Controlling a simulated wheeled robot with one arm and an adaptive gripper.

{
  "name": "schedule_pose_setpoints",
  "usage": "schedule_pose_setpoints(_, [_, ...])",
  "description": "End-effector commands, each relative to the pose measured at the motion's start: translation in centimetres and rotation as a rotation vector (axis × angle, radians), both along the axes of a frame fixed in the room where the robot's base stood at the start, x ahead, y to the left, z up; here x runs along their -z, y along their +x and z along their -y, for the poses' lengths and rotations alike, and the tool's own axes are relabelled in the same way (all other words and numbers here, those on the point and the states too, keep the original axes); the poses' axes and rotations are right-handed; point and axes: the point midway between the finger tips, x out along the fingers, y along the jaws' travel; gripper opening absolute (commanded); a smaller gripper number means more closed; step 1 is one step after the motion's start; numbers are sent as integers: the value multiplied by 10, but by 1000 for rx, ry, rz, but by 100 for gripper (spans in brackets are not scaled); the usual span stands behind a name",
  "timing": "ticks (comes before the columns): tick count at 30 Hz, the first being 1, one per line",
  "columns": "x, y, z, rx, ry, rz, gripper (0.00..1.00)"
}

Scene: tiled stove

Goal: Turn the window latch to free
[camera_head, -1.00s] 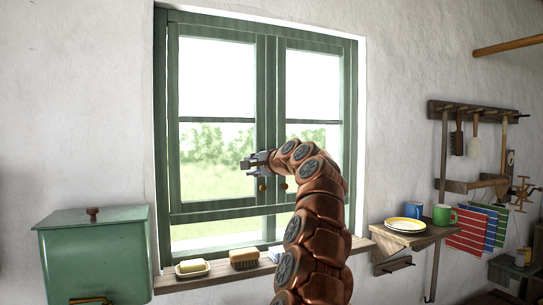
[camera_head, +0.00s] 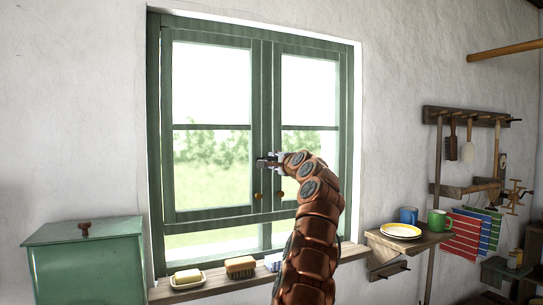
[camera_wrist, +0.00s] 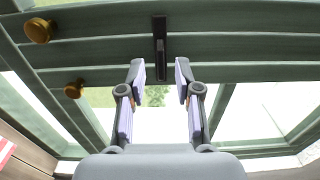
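The green window (camera_head: 258,110) has two sashes that meet at a middle post. The latch (camera_wrist: 160,48) is a narrow dark bar on the green woodwork in the wrist view. My gripper (camera_wrist: 160,72) is open, its two fingers apart, with the latch just beyond and between the fingertips. The latch's lower end lies at or close to the gap; I cannot tell if a finger touches it. In the head view my gripper (camera_head: 268,160) is at the middle post, and its tips and the latch are too small to separate clearly.
Two brass knobs (camera_wrist: 39,30) (camera_wrist: 74,89) sit on the sashes near my gripper. The sill (camera_head: 205,286) holds a soap dish (camera_head: 187,279) and a brush (camera_head: 240,267). A green box (camera_head: 88,262) stands left; a shelf (camera_head: 405,242) with plate and mugs is right.

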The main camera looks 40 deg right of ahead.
Motion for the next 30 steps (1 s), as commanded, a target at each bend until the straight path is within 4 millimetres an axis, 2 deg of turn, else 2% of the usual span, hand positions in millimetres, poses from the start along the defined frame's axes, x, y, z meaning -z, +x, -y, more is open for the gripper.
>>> schedule_pose_setpoints(3, [-4, 10, 5, 4, -1, 1, 33])
schedule_pose_setpoints(9, [-1, 22, 9, 1, 0, -1, 33])
schedule_pose_setpoints(21, [0, 26, 10, 0, 2, 2, 33])
schedule_pose_setpoints(30, [0, 25, 10, 0, 2, 2, 2])
